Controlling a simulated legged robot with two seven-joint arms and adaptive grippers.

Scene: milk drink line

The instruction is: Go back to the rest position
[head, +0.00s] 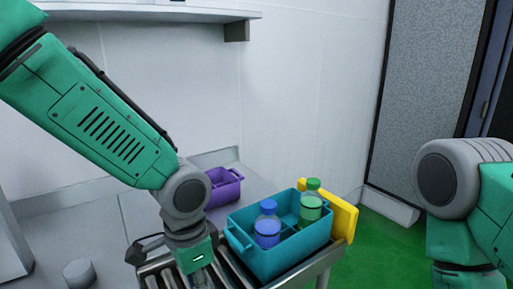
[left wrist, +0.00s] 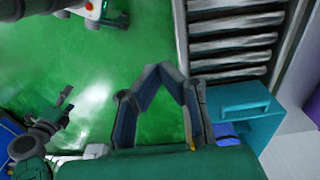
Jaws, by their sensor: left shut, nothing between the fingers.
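My left gripper (left wrist: 165,75) shows in the left wrist view with its two fingers bent together at the tips and nothing between them. In the head view my left arm comes down from the upper left, and its wrist is beside the teal crate (head: 285,262), to the crate's left and over the rollers. The crate also shows at the right of the left wrist view (left wrist: 255,122). My right arm is at the right edge of the head view with its gripper out of frame. A dark gripper that seems to be my right one (left wrist: 50,118) shows small in the left wrist view.
The crate holds a blue bottle (head: 267,228) and a green-capped bottle (head: 312,203). It stands on a roller conveyor (head: 232,272) with a yellow plate (head: 345,215) at its end. A purple basket (head: 224,190) stands behind. Green floor (head: 378,255) is open at the right.

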